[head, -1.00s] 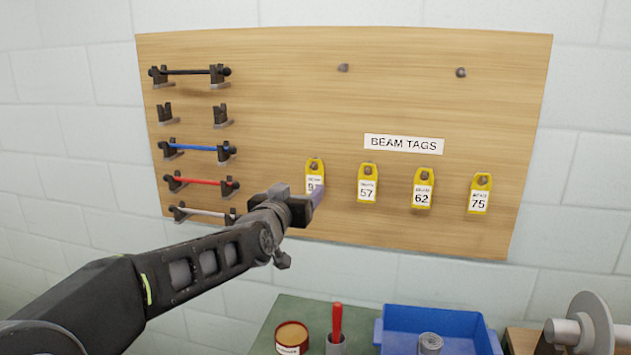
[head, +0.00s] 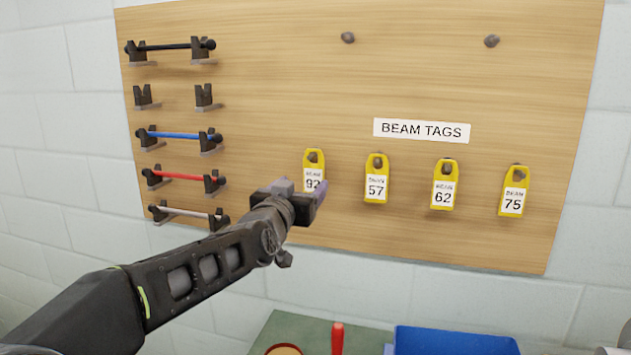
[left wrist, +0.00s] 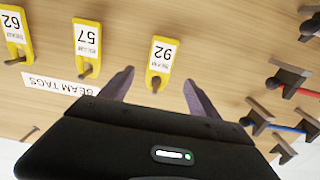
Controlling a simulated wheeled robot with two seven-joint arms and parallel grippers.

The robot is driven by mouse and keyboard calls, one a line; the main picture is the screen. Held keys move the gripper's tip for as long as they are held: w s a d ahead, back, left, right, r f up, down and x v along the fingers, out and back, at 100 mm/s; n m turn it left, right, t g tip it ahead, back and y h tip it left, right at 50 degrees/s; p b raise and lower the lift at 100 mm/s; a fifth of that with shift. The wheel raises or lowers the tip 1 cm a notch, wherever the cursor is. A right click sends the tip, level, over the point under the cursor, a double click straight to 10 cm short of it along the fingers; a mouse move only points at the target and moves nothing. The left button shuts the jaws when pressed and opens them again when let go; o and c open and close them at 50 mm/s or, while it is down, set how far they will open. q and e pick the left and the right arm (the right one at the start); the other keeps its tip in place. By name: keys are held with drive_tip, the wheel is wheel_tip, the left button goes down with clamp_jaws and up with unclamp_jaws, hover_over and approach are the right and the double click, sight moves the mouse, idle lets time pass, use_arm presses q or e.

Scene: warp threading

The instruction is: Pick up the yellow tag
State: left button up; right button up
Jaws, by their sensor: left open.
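Several yellow tags hang on pegs on a wooden wall board (head: 260,60) under a "BEAM TAGS" label. From left to right in the head view they are tag 92 (head: 313,158), tag 57 (head: 376,179), tag 62 (head: 443,185) and tag 75 (head: 513,191). My left gripper (head: 312,196) is just in front of and below tag 92 and hides its lower edge. In the left wrist view, tag 92 (left wrist: 160,58) shows upside down between the two spread fingers (left wrist: 156,84), which are open and empty. Whether they reach the tag's depth is unclear. My right gripper is not in view.
Brackets at the board's left hold black, blue (head: 178,135), red (head: 176,176) and white rods; one bracket pair (head: 173,97) is empty. Two bare pegs sit above the label. Below are a blue bin (head: 450,341) and a red-handled tool (head: 338,336).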

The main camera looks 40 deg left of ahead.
sight(313, 172)
use_arm(q)
drive_tip(key=shift+p+x, duration=0.3)
drive_tip(key=shift+x, duration=0.9)
drive_tip(key=shift+r, duration=0.1)
drive_tip(key=shift+w+a, duration=0.1)
drive_tip(key=shift+w, duration=0.2)
drive_tip(key=p+x, duration=0.2)
drive_tip(key=x, duration=0.2)
drive_tip(key=shift+w+a+r, duration=0.1)
drive_tip(key=shift+w+a, duration=0.05)
drive_tip(key=shift+w, duration=0.15)
drive_tip(key=shift+c, duration=0.2)
